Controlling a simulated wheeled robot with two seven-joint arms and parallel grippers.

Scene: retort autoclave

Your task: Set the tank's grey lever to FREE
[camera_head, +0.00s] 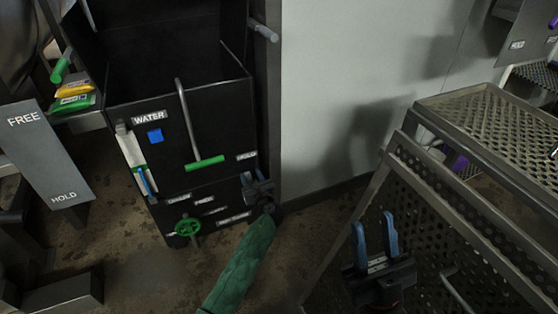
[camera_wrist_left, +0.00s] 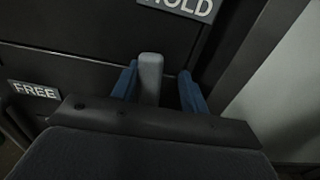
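The black tank (camera_head: 215,110) carries the WATER label (camera_head: 149,117). Its grey lever (camera_wrist_left: 151,80) points up in the left wrist view, just below the HOLD label (camera_wrist_left: 180,8). The FREE label (camera_wrist_left: 33,90) lies lower to the left. My left gripper (camera_wrist_left: 158,70) is open with its blue fingers on either side of the lever. The left finger is very close to the lever, and contact is unclear; a gap shows at the right finger. In the head view my left gripper (camera_head: 257,188) hides the lever. My right gripper (camera_head: 375,236) is open and empty.
A separate plate with FREE and HOLD (camera_head: 45,155) stands at left. Perforated metal racks (camera_head: 500,135) fill the right, near my right gripper.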

